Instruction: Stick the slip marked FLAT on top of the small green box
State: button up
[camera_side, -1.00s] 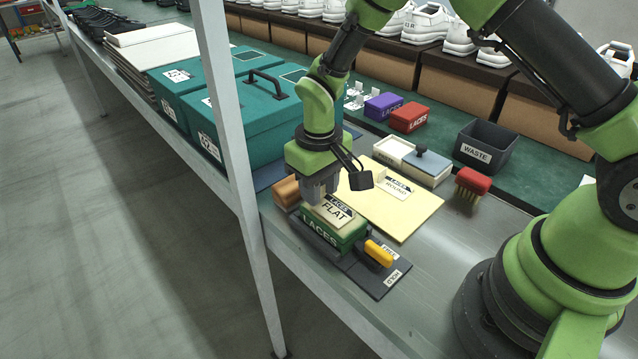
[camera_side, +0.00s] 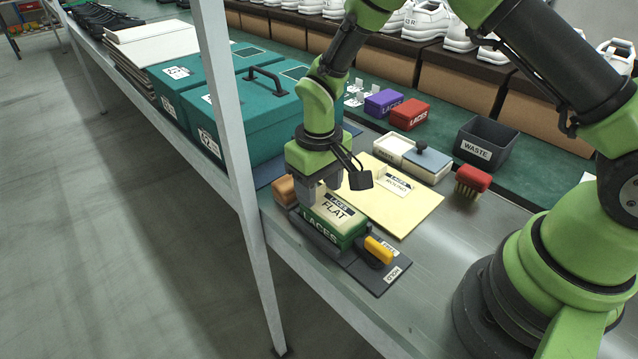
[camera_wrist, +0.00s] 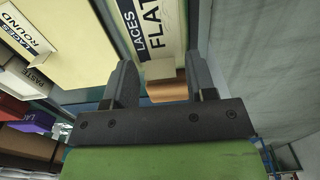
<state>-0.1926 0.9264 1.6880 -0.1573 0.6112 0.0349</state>
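The small green box (camera_side: 321,231), marked LACES, sits in a dark holder (camera_side: 378,278) near the bench's front edge. The slip marked FLAT (camera_side: 335,212) lies on top of the box, looking flat; whether all of it is pressed down cannot be told. My gripper (camera_side: 318,196) is just above the box's far left end. In the wrist view my gripper (camera_wrist: 163,78) has its fingers apart with nothing visibly held between them. The slip also shows there (camera_wrist: 146,28), beyond the fingertips.
The ROUND slip (camera_side: 398,187) is on a yellow sheet (camera_side: 410,215) beside the box. A yellow lever (camera_side: 378,250) on the holder points toward the FREE/HOLD labels. A brown block (camera_side: 285,190), paste tray (camera_side: 393,149), red brush (camera_side: 472,180) and waste bin (camera_side: 485,146) stand around.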

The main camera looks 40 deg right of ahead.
jog(key=shift+o, duration=0.3)
jog(key=shift+r, duration=0.1)
jog(key=s+d+r+m+t, duration=0.1)
jog(key=s+r+t, duration=0.15)
jog(key=r, duration=1.45)
jog(key=s+d+r+m+t+y, duration=0.1)
jog(key=s+r, duration=0.3)
jog(key=s, duration=0.4)
jog(key=s+d+r+m+t+y, duration=0.1)
jog(key=s+d+r+m+t, duration=0.1)
jog(key=s, duration=0.7)
notch_tip(320, 180, up, 2)
jog(key=shift+r+t, duration=0.1)
jog(key=shift+t, duration=0.75)
